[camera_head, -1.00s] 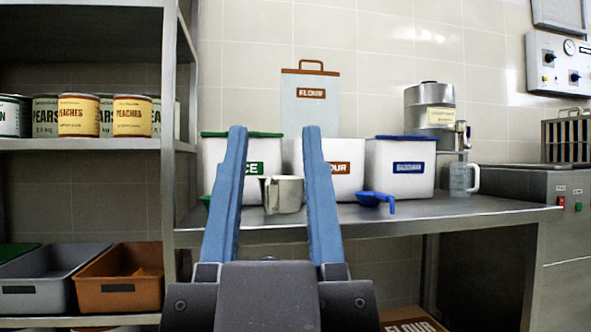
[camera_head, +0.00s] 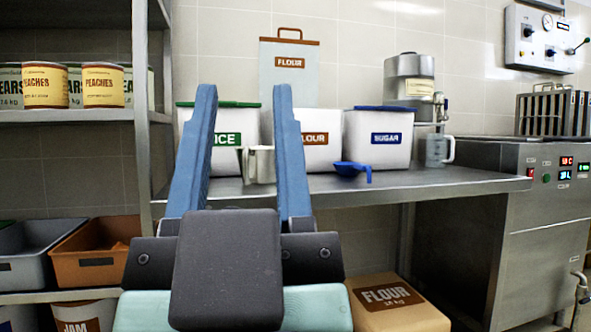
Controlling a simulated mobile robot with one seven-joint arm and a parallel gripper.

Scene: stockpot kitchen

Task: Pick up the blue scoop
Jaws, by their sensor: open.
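The blue scoop (camera_head: 350,170) lies on the steel counter (camera_head: 425,180), in front of the white sugar bin with the blue lid. Its handle points right and bends down near the counter's front edge. My gripper (camera_head: 245,92) is open and empty, its two blue fingers pointing forward and up. In the picture the fingers are left of the scoop and overlap the rice and flour bins.
The rice bin (camera_head: 228,137), flour bin (camera_head: 322,139) and sugar bin (camera_head: 377,139) line the counter. A measuring jug (camera_head: 438,150) stands right of them. A flour carton (camera_head: 392,303) is below, shelving (camera_head: 143,130) at left, a machine (camera_head: 545,200) at right.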

